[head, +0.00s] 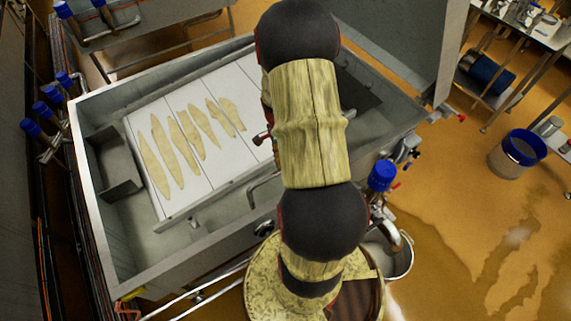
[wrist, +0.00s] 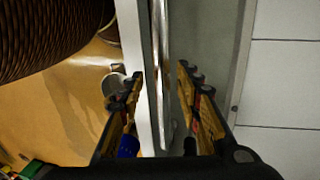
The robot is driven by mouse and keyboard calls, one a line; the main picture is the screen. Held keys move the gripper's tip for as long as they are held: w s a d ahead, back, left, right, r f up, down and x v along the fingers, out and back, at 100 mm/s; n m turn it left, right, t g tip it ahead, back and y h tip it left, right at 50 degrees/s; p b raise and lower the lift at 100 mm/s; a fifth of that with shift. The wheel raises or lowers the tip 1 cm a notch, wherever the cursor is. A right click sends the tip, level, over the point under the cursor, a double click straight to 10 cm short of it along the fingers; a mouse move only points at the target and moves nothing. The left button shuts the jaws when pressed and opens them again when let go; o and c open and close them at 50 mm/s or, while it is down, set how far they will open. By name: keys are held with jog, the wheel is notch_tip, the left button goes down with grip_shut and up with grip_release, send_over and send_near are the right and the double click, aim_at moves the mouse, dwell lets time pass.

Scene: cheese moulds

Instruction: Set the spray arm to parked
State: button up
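In the wrist view my gripper (wrist: 160,71) is open, with one finger on each side of the picture's middle. A thin shiny metal bar (wrist: 160,45) runs lengthwise between the fingers, beside a pale vat wall; neither finger visibly touches it. It may be the spray arm, but I cannot tell for sure. In the head view a bent metal tube (head: 252,193) shows at the vat's near side, just left of my arm; whether it is the same part is unclear. My arm hides my gripper in the head view.
A steel vat (head: 84,185) holds white panels with several pale, leaf-shaped pieces. A blue-capped fitting (head: 382,176) and a metal bucket (head: 402,258) are right of my arm. A blue-rimmed bin (head: 524,147) stands at the right. The wet orange floor (head: 470,240) between is open.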

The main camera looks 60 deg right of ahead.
notch_tip(320, 180, up, 12)
jog(key=w+d, duration=0.1)
jog(key=w, duration=0.1)
dwell(0.5)
jog(key=shift+w+f, duration=0.1)
jog(key=shift+f, duration=0.05)
dwell(0.5)
jog(key=a+r+n+t, duration=0.2)
jog(key=a+r+n, duration=0.5)
jog(key=a, duration=0.3)
jog(key=a+r+n+t, duration=0.3)
jog(key=a+r+n, duration=0.4)
jog(key=a, duration=0.4)
jog(key=a+r+n+t+h, duration=0.1)
jog(key=a+r+n+t, duration=0.1)
jog(key=a+r+n, duration=0.6)
jog(key=a+n, duration=0.1)
jog(key=a, duration=0.2)
jog(key=shift+t, duration=0.3)
jog(key=shift+c, duration=0.6)
